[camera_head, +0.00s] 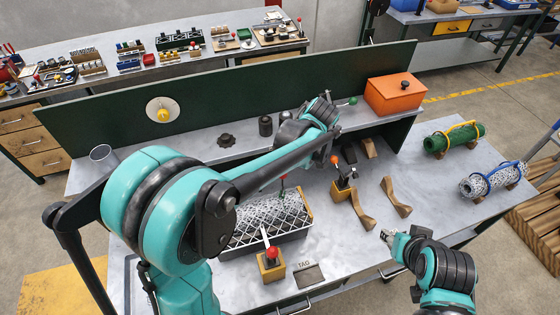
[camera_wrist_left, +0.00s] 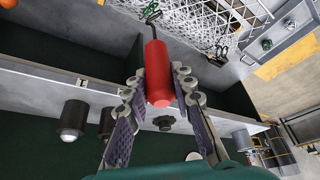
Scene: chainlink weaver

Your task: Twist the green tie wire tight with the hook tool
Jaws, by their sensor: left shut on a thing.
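My left gripper (camera_wrist_left: 155,100) is shut on the red handle of the hook tool (camera_wrist_left: 158,75) in the left wrist view. The tool's thin shaft points up the picture toward a green wire loop (camera_wrist_left: 152,12) at the edge of the chainlink mesh (camera_wrist_left: 205,22). I cannot tell whether the hook is in the loop. In the head view the mesh (camera_head: 260,215) lies in a dark tray on the bench, partly hidden by my left arm. That arm also hides the left gripper's fingers. My right gripper (camera_head: 387,236) hangs by the bench's front right edge; its fingers are too small to judge.
A block with a red knob (camera_head: 270,254) stands before the mesh, and an orange-knobbed stand (camera_head: 342,178) is right of it. Curved wooden pieces (camera_head: 396,197) lie farther right. An orange box (camera_head: 394,95) sits on the back shelf.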

